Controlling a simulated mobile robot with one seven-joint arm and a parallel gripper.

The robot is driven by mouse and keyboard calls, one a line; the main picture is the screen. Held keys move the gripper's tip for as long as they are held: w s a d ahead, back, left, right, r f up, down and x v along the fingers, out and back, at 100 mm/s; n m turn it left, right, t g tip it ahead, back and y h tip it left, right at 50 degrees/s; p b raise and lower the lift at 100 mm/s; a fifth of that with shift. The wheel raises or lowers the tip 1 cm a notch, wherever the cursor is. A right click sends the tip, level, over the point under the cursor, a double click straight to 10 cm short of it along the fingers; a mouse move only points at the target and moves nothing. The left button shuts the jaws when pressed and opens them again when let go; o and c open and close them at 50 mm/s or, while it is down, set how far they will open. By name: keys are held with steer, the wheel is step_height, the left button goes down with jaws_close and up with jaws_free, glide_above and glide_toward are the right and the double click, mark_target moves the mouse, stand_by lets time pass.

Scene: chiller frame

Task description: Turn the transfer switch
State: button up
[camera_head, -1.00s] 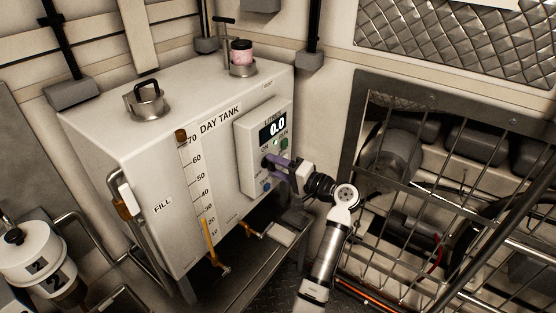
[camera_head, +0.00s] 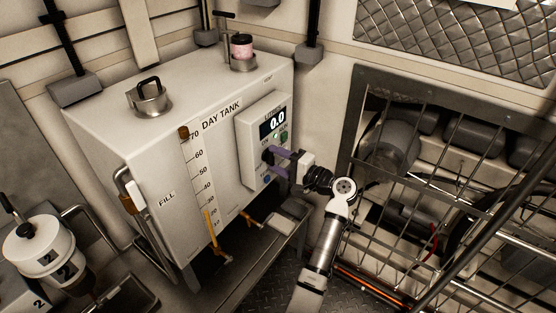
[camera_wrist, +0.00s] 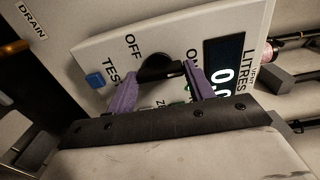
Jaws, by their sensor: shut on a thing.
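The transfer switch is a black rotary knob (camera_wrist: 158,69) on the pale panel (camera_wrist: 110,45) of the day tank. OFF, ON and TEST labels stand around it, and its handle points toward the right of the wrist view. My gripper (camera_wrist: 155,76) has purple fingers on either side of the knob and is shut on it. In the head view my gripper (camera_head: 269,159) reaches the panel from the right, below the lit display (camera_head: 273,122) reading 0.0. The fingers partly hide the switch there.
A blue button (camera_wrist: 95,80) is close to the left finger in the wrist view. The white day tank (camera_head: 150,165) carries the panel. A wire-mesh cage (camera_head: 420,190) stands right of my arm, and a metal shelf (camera_head: 270,235) is below.

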steer(key=o, duration=1)
steer(key=b+v, duration=0.3)
steer(key=v, duration=1.1)
steer(key=shift+b, duration=0.4)
